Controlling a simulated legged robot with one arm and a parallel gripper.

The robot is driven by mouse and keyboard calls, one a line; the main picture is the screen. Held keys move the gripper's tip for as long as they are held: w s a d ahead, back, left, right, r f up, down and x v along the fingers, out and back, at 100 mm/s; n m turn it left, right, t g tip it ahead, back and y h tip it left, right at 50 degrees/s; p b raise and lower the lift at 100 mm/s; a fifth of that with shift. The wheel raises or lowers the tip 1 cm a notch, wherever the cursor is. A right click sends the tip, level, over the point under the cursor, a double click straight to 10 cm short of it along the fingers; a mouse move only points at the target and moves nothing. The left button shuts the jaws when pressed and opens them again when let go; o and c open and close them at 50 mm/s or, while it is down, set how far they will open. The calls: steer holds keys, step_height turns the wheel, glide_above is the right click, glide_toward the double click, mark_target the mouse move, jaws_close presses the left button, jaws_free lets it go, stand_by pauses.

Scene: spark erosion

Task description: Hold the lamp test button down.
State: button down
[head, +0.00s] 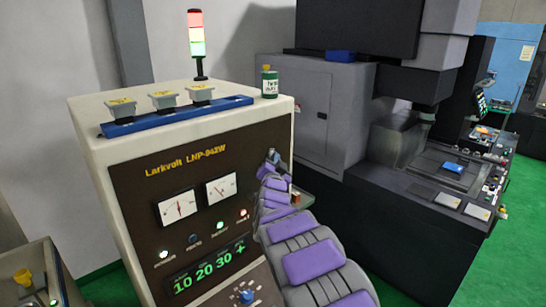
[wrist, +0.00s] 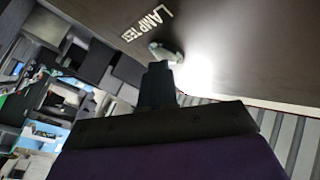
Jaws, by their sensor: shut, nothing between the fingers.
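The lamp test button shows in the wrist view as a small grey rounded piece (wrist: 168,52) on the dark panel, beside the white "LAMP TEST" lettering (wrist: 142,24). My gripper (wrist: 157,70) is shut and empty, and its dark fingertips overlap the lower edge of the button. I cannot tell whether they touch it or whether it is pressed in. In the head view my gripper (head: 271,158) is at the upper right of the brown panel (head: 140,185) and the button is hard to make out. A row of indicator lamps (head: 220,225) sits below two dial gauges.
The panel belongs to a cream cabinet (head: 85,130) marked "Larkvolt LNP-942W". A dark machine (head: 400,210) stands to the right.

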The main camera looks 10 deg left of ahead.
steer(key=shift+d+b, duration=0.15)
steer(key=shift+b, duration=0.15)
stand_by(0.6)
steer(key=shift+s+d+b, duration=0.25)
steer(key=shift+d+b, duration=0.55)
steer(key=shift+b, duration=0.2)
steer(key=shift+s, duration=0.1)
steer(key=s+d+b, duration=0.1)
steer(key=d+b, duration=0.1)
steer(key=b, duration=0.1)
steer(key=s+d+b, duration=0.2)
steer(key=b, duration=0.1)
